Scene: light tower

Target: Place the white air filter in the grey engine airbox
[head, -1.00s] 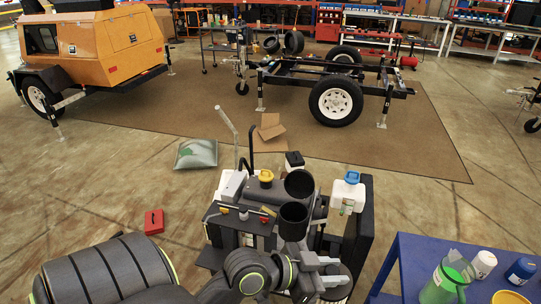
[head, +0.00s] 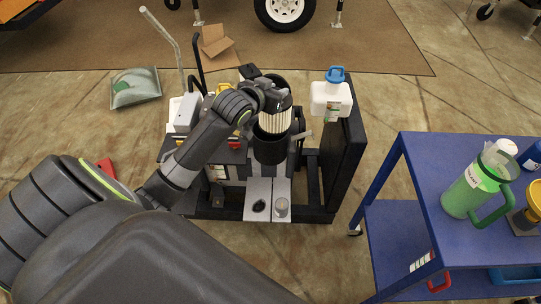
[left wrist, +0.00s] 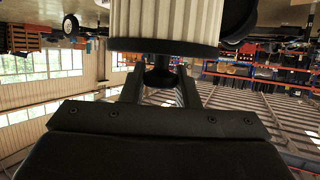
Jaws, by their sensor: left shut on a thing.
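The white pleated air filter (head: 275,121) is upright at the mouth of the near dark open cylinder, the engine airbox (head: 270,149). Its lower end is hidden by or inside the rim; I cannot tell how deep it sits. My left gripper (head: 272,98) is above the filter. In the left wrist view, the gripper (left wrist: 160,85) is shut on the dark knob of the filter's end cap, with the white pleats (left wrist: 165,18) beyond it. My right gripper is not in view.
A second dark cylinder (head: 278,80) stands behind the filter. A white bottle with a blue cap (head: 331,98) is on the engine's right, beside a tall black panel (head: 345,160). A blue cart (head: 425,190) with a green jug (head: 466,190) stands at right.

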